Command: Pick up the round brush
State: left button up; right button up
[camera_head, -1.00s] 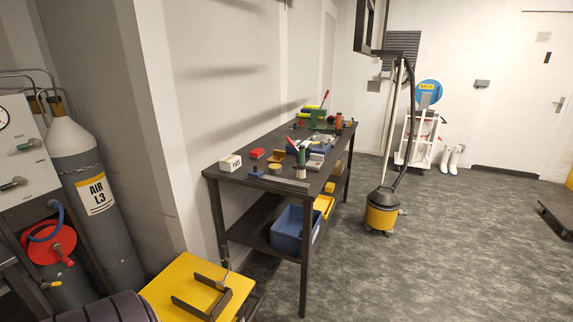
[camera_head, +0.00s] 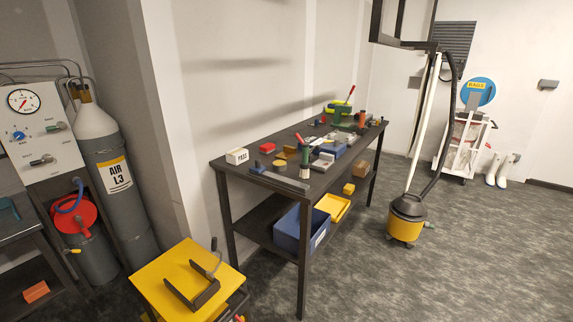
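A small upright item with a green handle and a pale grey lower end (camera_head: 305,165) stands near the front edge of the dark workbench (camera_head: 232,171). It looks like the round brush, but it is too small to be sure. Nothing touches it that I can make out. Neither of my grippers is in view.
A yellow cart (camera_head: 157,273) stands in front, left.

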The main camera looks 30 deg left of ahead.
aim_at(304, 166)
jog(key=i+l+u, duration=0.2)
jog(key=l+u, duration=0.15)
jog(key=l, duration=0.2)
jog(key=i+l+u, duration=0.1)
jog(key=l+u, duration=0.2)
jog(key=l, duration=0.3)
jog(key=i+l+u, duration=0.1)
jog(key=l+u, duration=0.25)
jog(key=l, duration=0.25)
